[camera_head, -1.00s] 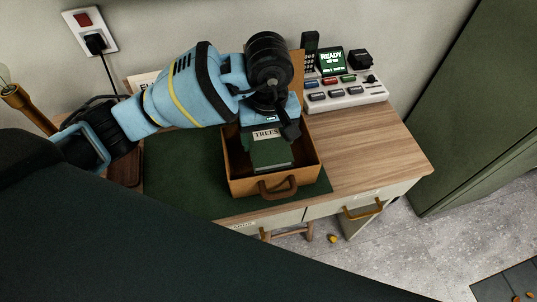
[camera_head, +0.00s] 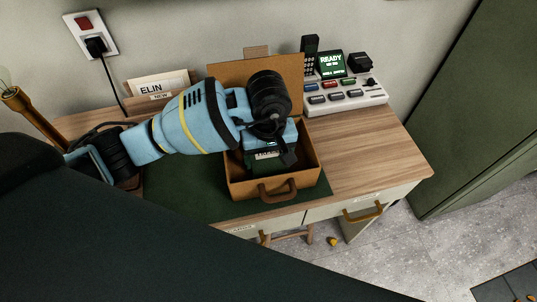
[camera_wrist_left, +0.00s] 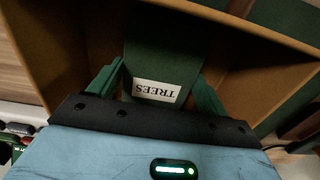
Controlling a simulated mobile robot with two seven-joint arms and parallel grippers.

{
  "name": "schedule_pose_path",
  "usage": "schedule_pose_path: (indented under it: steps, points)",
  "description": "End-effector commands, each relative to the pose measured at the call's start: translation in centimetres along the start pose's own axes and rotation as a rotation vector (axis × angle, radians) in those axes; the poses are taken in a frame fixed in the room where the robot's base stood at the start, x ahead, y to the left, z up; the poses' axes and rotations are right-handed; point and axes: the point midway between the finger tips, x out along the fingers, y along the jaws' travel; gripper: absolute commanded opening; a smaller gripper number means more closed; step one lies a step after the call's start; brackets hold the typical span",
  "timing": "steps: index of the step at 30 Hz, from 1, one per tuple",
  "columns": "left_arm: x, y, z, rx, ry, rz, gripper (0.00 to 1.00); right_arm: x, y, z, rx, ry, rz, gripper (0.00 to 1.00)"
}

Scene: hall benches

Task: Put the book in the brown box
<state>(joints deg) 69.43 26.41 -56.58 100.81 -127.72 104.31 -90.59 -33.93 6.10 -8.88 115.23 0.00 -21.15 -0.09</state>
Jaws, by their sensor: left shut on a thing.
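The book is green with a white "TREES" label. In the head view the book (camera_head: 258,168) is mostly hidden under my left gripper, down between the walls of the brown box. The brown box (camera_head: 243,188) stands open on the desk, with its lid raised at the back and a handle in front. My left gripper (camera_head: 277,148) reaches down over the box and is shut on the book. In the left wrist view the fingers of the left gripper (camera_wrist_left: 158,85) are on both sides of the book (camera_wrist_left: 165,45), with box walls around. Whether the book touches the floor is hidden. My right gripper is not in view.
A white button console (camera_head: 345,96) with a green "READY" screen and a dark handset stand right of the box. A card holder marked "ELIN" (camera_head: 158,86) is behind my left arm. The desk's right part (camera_head: 370,150) is clear. A green cabinet stands at right.

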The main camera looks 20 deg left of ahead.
Motion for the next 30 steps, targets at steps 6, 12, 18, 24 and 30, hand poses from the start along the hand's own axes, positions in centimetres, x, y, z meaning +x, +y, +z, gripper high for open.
schedule_pose_path:
  steps: [6,12,18,24,30]
  points:
    - [0.3,0.0,0.0,0.000,0.000,-0.001,0.87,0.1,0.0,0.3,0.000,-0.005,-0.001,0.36]
    - [0.3,0.0,0.0,0.000,0.000,-0.001,0.99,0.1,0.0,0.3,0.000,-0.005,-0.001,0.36]
    - [0.1,0.0,0.0,0.000,0.000,0.000,0.99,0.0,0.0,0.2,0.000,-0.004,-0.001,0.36]
    - [-1.9,0.1,-0.1,-0.001,0.003,0.002,0.99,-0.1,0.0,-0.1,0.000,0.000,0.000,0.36]
    - [-5.9,0.0,-0.1,0.001,0.004,0.002,0.99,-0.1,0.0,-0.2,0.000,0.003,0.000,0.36]
